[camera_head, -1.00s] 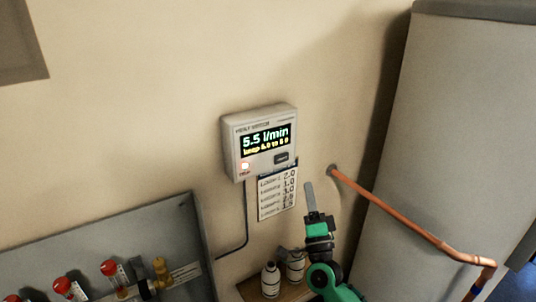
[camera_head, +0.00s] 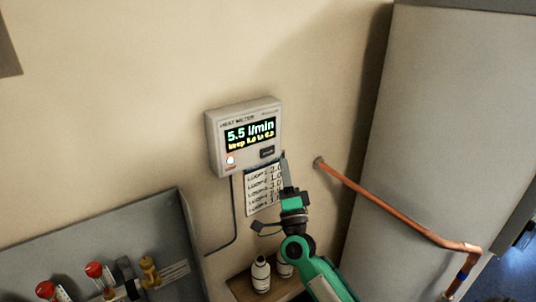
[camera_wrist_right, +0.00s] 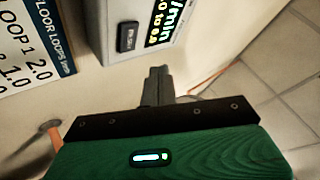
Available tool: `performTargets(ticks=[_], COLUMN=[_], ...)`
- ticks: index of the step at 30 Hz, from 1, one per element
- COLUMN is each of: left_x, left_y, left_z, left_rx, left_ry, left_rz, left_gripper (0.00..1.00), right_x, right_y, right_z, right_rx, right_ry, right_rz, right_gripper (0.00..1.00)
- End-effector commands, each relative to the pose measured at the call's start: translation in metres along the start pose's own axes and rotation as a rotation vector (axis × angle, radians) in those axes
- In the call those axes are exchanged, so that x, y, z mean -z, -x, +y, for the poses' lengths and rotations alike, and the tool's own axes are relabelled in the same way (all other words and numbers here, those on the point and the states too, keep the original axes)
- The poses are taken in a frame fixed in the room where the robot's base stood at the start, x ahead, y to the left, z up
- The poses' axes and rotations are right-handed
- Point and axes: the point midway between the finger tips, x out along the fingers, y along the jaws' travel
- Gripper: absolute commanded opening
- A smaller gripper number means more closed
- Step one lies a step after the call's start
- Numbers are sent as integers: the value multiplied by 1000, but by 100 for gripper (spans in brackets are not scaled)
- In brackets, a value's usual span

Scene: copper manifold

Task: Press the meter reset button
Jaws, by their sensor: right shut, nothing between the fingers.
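The heat meter (camera_head: 215,135) is a pale box on the wall, its lit display (camera_head: 250,134) reading 5.5 l/min. Its dark reset button (camera_head: 267,153) sits below the display at the right; in the right wrist view the button (camera_wrist_right: 128,36) is up and left of the fingertips. A small lamp (camera_head: 230,160) glows at the meter's lower left. My right gripper (camera_head: 283,158) is shut and empty, its tips just right of the button near the meter's lower right corner. In the right wrist view the shut fingers (camera_wrist_right: 159,76) appear apart from the button. My left gripper is out of view.
A paper loop list (camera_head: 262,190) hangs under the meter, partly behind my right gripper. A copper pipe (camera_head: 390,208) leaves the wall at right, beside a large grey cabinet (camera_head: 450,110). Bottles (camera_head: 261,275) stand on a shelf below. A grey manifold box (camera_head: 120,225) is at lower left.

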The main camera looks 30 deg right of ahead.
Motion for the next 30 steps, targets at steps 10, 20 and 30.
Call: performTargets(ticks=[10,20,30], left_x=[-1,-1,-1], left_y=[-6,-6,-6], left_z=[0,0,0], left_rx=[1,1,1], left_ry=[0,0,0], left_rz=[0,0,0], left_gripper=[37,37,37], right_x=[-18,-21,-20], right_y=[-25,-28,-28], right_z=[18,20,20], right_rx=[0,0,0], right_ry=[0,0,0], right_rz=[1,0,0], right_gripper=[0,0,0])
